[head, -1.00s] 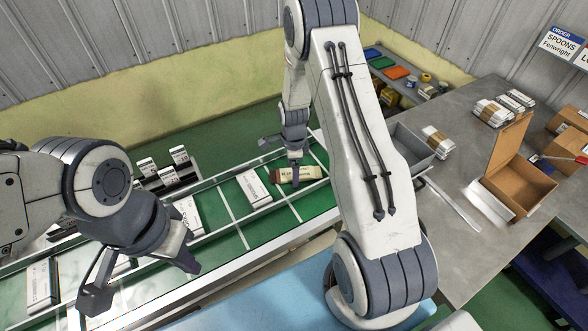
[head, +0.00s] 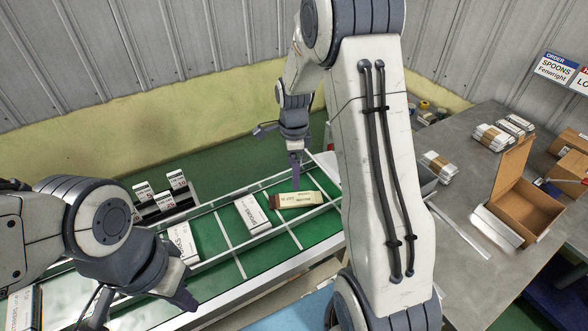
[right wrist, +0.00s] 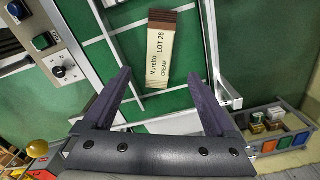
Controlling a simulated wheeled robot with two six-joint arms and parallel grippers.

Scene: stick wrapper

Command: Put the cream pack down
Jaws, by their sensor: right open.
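The cream pack (head: 297,199), a slim cream box with a brown end, lies flat on the green belt (head: 312,224). In the right wrist view the pack (right wrist: 160,48) reads "Muretto LOT 26 CREAM". My right gripper (head: 277,156) is above the pack. Its open, empty fingers (right wrist: 170,73) show on either side of the pack in the wrist view, apart from it. My left gripper (head: 140,303) is open at the lower left, partly cut off by the frame edge.
A white spoons pack (head: 252,214) lies just left of the cream pack. Another white pack (head: 183,243) lies farther left. Metal rails edge the belt. An open cardboard box (head: 508,205) and bundled packs (head: 440,167) stand on the grey table at right.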

